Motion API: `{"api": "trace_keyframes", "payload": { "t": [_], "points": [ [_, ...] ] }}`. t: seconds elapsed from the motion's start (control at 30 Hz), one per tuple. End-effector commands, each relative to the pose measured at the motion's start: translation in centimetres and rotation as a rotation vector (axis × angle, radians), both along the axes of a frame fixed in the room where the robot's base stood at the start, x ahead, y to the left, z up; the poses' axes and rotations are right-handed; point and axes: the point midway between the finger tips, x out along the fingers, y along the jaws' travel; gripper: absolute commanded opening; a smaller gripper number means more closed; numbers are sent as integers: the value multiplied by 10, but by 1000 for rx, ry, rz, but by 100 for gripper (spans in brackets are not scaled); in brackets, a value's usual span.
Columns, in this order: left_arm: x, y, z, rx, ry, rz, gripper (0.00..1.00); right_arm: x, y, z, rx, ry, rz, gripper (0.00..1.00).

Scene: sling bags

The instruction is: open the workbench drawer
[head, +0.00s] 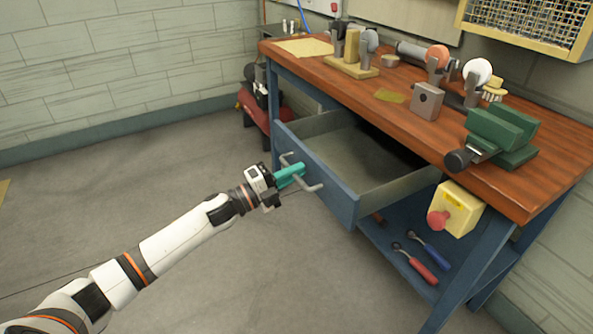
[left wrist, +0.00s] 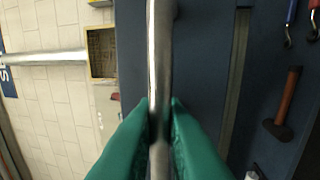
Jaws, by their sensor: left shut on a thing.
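The workbench drawer (head: 340,195) stands pulled well out from under the wooden top, and its grey inside looks empty. Its blue front carries a metal bar handle (head: 313,186). My left gripper (head: 297,172), with teal fingers, is shut on this handle in the head view. In the left wrist view the handle (left wrist: 160,70) runs upright between the two green fingertips (left wrist: 160,105), which touch it on both sides. The part of the handle behind the fingers is hidden in the head view. My right gripper is in neither view.
The workbench top (head: 395,117) holds a green vise (head: 503,132) and several tools. A yellow box with a red button (head: 455,210) is on the bench's front right. The floor (head: 230,270) before the drawer is clear.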

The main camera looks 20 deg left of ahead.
Motion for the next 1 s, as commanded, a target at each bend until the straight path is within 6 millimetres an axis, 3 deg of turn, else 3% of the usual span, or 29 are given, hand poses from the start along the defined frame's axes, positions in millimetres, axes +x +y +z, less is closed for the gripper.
{"api": "trace_keyframes", "payload": {
  "t": [0.2, 0.23, 0.6, 1.0],
  "points": [
    [0, -1, -1, 2, 1, -2, 0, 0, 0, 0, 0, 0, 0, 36],
    [0, -1, -1, 1, 2, -2, 16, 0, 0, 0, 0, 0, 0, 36],
    [-3, 3, -2, 1, 2, 0, 16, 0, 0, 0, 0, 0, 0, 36],
    [-59, 45, -17, 3, 5, -1, 16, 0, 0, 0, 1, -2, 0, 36]
  ]
}}
